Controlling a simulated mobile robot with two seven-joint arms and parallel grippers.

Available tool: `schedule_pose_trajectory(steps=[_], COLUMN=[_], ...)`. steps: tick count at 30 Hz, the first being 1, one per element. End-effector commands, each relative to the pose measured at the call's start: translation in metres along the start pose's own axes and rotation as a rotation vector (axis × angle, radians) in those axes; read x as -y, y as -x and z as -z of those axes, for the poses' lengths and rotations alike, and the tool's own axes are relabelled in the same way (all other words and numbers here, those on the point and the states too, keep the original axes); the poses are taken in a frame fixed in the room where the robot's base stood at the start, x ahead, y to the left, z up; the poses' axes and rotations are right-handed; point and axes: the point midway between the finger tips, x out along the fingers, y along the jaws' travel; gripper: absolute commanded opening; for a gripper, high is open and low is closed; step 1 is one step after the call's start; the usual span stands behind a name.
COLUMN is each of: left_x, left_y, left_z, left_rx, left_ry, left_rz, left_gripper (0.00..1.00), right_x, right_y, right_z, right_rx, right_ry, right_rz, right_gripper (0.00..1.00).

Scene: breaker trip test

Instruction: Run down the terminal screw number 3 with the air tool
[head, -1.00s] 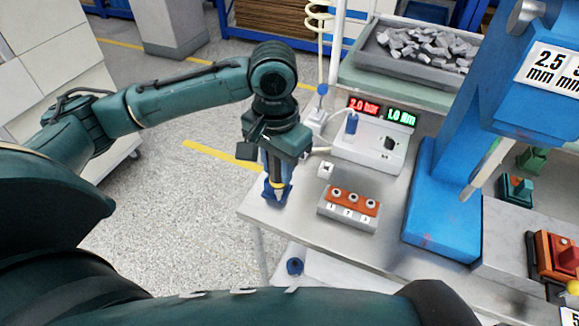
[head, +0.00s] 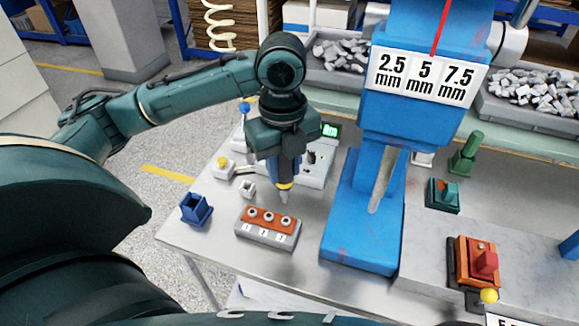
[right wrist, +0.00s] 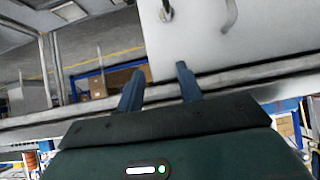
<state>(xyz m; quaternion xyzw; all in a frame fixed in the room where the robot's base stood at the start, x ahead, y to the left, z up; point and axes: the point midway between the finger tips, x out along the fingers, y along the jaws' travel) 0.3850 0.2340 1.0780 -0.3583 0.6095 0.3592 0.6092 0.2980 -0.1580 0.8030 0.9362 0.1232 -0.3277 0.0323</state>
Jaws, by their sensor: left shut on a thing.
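The terminal block (head: 266,232) is a grey base with an orange-red top, on the bench in the head view. It carries three screws in a row, numbered on its front; screw number 3 (head: 286,221) is at the right end. My left gripper (head: 282,150) is shut on the air tool (head: 285,172), a blue body with a yellow ring and a pointed metal tip. The tool hangs upright with its tip above the screw 3 end, apparently clear of the screw. My right gripper (right wrist: 159,70) shows in the right wrist view, open and empty.
An empty blue holder (head: 196,209) stands at the bench's left edge. The controller box (head: 316,168) is partly hidden behind the tool. A tall blue press (head: 362,225) stands close on the right.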

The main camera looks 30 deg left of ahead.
Motion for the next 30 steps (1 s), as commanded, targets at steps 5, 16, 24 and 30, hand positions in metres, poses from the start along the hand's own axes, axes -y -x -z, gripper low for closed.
schedule_pose_trajectory(steps=[5,16,24,30], left_x=[-0.001,-0.001,-0.001,-0.001], left_y=[-0.005,-0.042,-0.056,-0.062], left_z=[-0.001,-0.001,-0.001,-0.001], left_rx=[0.001,0.002,0.000,0.000], left_ry=[-0.046,-0.045,-0.043,-0.043], left_rz=[0.001,0.002,0.000,0.000], left_gripper=[0.06,0.06,0.06,0.06], right_x=[0.001,0.011,0.021,0.019], right_y=[-0.004,-0.021,-0.018,-0.017], right_z=[-0.006,-0.013,-0.004,-0.003], right_rx=[-0.001,-0.064,-0.103,-0.105], right_ry=[-0.001,-0.010,0.014,0.013], right_rz=[0.001,0.026,0.060,0.057], right_gripper=[0.36,0.36,0.36,0.36])
